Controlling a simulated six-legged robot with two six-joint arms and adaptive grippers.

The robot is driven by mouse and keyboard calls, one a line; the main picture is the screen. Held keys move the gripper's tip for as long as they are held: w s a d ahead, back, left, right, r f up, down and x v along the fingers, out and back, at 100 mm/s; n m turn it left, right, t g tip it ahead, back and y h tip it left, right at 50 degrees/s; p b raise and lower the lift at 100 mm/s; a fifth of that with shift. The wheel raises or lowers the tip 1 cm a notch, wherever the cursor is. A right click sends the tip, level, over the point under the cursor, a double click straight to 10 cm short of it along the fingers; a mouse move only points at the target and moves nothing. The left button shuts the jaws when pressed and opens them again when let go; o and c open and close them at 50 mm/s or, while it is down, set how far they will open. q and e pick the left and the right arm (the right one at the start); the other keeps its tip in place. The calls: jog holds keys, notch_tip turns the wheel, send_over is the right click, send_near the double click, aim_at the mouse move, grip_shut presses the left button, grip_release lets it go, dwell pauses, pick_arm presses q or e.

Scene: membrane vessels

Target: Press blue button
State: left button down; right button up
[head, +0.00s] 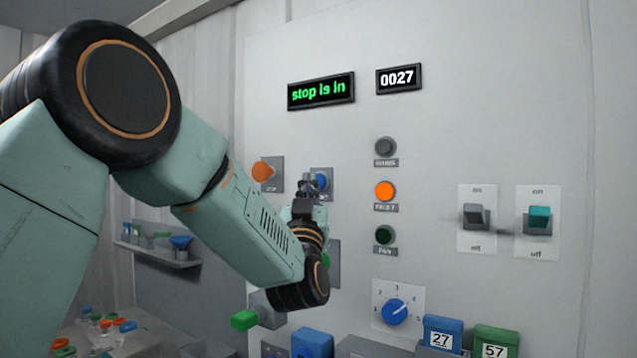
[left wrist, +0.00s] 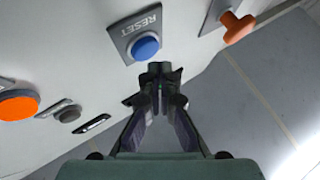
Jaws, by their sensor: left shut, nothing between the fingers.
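The blue button (head: 322,180) sits on a grey plate on the wall panel, partly hidden by my left gripper in the head view. In the left wrist view the blue button (left wrist: 145,46) shows whole on a plate marked RESET. My left gripper (head: 312,186) is shut and empty in front of the panel. In the left wrist view my left gripper's fingertips (left wrist: 159,72) appear just below the button. I cannot tell whether they touch it. My right gripper is not in view.
An orange knob (head: 262,171) is left of the blue button. Round lamps, one lit orange (head: 385,191), run down the panel to the right, above a blue dial (head: 394,312). Two switches (head: 477,217) are farther right. A display (head: 321,91) reads "stop is in".

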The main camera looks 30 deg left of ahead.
pick_arm(q)
jog(key=shift+w+a+f, duration=0.1)
jog(key=shift+w+a, duration=0.15)
jog(key=shift+w, duration=0.15)
jog(key=shift+d, duration=0.1)
jog(key=shift+w, duration=0.1)
dwell(0.3)
jog(key=shift+w, duration=0.35)
dwell(0.6)
jog(key=shift+s, duration=0.1)
jog(key=shift+s+b, duration=0.55)
jog(key=shift+s, duration=0.2)
